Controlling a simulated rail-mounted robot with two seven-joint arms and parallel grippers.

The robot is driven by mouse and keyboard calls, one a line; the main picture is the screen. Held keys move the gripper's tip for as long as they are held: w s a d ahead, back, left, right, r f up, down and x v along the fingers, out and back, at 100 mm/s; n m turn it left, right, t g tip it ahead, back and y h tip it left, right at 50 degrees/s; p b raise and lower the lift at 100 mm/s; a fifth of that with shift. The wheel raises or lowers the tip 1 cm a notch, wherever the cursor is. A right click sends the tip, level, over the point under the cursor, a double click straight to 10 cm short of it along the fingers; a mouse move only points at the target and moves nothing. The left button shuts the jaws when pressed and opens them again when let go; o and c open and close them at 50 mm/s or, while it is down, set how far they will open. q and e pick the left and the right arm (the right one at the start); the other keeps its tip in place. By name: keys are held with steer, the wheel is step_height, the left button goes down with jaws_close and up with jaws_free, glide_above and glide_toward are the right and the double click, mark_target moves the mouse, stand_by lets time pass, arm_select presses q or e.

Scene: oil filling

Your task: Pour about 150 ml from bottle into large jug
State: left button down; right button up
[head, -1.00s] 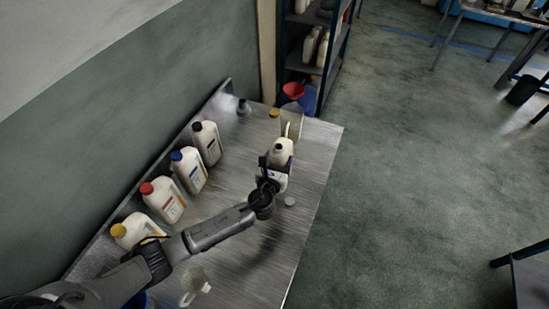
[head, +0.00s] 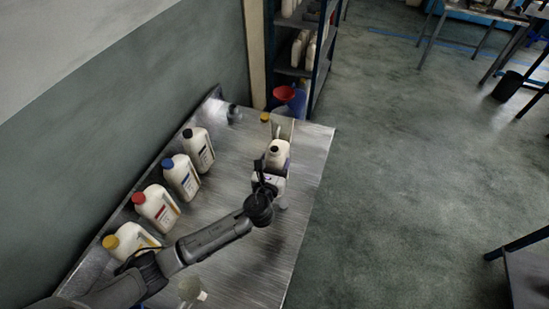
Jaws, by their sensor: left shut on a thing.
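My left gripper (head: 268,180) is shut on a white bottle (head: 278,153) near the right edge of the metal table. The bottle looks roughly upright, with a dark mouth on top. My gripper and wrist hide its lower part, and I cannot tell whether it touches the table. A clear jug (head: 286,127) stands just behind the bottle, partly hidden by it. Another clear jug (head: 190,290) stands at the near end of the table, partly cut off by the frame. I cannot tell which jug is the large one. My right gripper is not in view.
White bottles with yellow (head: 131,241), red (head: 157,208), blue (head: 182,176) and black (head: 199,149) caps line the wall side. A small grey container (head: 234,114) and a yellow cap (head: 265,117) are at the far end. A red funnel (head: 284,94) is beyond the table.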

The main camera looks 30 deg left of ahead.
arm_select(q)
steer(key=s+d+r+m+h, duration=0.1)
steer(key=s+d+r+h, duration=0.1)
steer(key=s+r, duration=0.3)
steer(key=s+d+r+m+h, duration=0.2)
steer(key=s+r, duration=0.4)
steer(key=r, duration=0.5)
steer(key=shift+d+t+h, duration=0.3)
steer(key=shift+d, duration=0.6)
steer(key=shift+w, duration=0.15)
